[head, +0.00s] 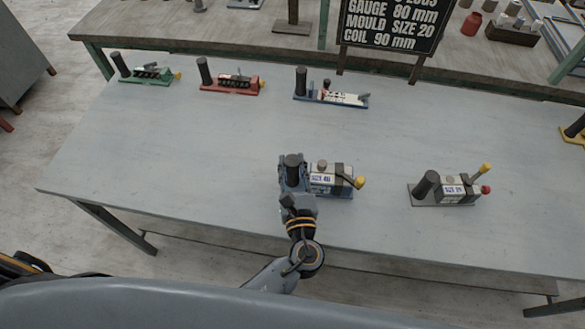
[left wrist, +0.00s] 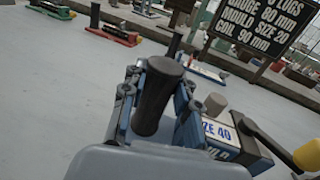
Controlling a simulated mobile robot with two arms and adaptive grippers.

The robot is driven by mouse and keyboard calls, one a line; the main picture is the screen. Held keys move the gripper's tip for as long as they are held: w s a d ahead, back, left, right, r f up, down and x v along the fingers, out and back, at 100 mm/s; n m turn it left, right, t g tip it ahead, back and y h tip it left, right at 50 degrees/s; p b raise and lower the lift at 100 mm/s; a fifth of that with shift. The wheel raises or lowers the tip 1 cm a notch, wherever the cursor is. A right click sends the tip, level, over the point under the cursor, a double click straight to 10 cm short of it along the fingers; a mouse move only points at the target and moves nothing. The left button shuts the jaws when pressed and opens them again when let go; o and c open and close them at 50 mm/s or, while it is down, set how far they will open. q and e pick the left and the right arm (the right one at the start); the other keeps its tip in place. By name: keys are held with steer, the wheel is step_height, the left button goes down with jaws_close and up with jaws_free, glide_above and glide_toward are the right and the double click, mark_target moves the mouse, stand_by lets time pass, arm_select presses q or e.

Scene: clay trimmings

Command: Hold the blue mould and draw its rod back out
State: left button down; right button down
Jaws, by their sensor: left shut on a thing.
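The blue mould (head: 330,184) stands on the grey table near its front edge, with a "SIZE 40" label and a dark band around its body. A rod with a yellow knob (head: 360,182) sticks out at its right end; the knob also shows in the left wrist view (left wrist: 307,156). A black upright post (left wrist: 157,95) stands at the mould's left end. My left gripper (head: 293,172) is shut around this post, with a finger on each side of it in the left wrist view. The fingers partly hide the mould's left end. My right gripper is not in view.
A grey mould (head: 458,190) with a yellow-tipped lever and red knob stands to the right. Green (head: 146,76), red (head: 232,84) and blue-white (head: 330,98) devices line the table's back. A black sign (head: 392,22) stands behind them. The table's left part is clear.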

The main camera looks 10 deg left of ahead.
arm_select(q)
steer(key=shift+w+a+f+b, duration=0.15)
steer(key=shift+w+f+b, duration=0.6)
steer(key=shift+w, duration=0.35)
steer(key=shift+f, duration=0.1)
steer(key=shift+w+a+f+b, duration=0.1)
steer(key=shift+w+f+b, duration=0.45)
steer(key=shift+w+f, duration=0.1)
steer(key=shift+s, duration=0.1)
steer(key=shift+f, duration=0.35)
stand_by(0.4)
